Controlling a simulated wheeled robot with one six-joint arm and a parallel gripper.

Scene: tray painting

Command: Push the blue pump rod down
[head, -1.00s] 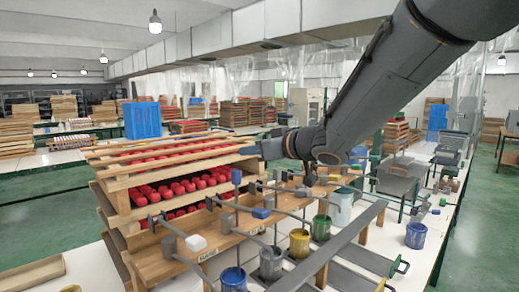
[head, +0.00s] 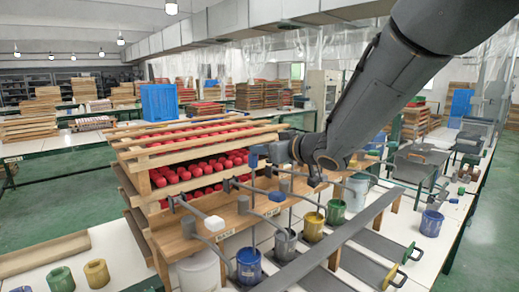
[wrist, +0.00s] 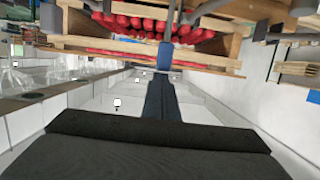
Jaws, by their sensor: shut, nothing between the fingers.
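The blue block-shaped cap (head: 252,160), which looks like the top of the blue pump rod, stands up in front of the stacked trays in the head view. In the wrist view the blue cap (wrist: 164,56) shows just beyond my fingertips. My gripper (head: 270,152) is shut and empty, close to the right of the cap in the head view. In the wrist view the shut fingers (wrist: 160,78) line up with the cap. I cannot tell whether they touch it. The lower part of the rod is unclear.
Grey bent arms reach over paint pots, including a blue one (head: 249,266). Trays of red pieces (head: 190,172) stand behind.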

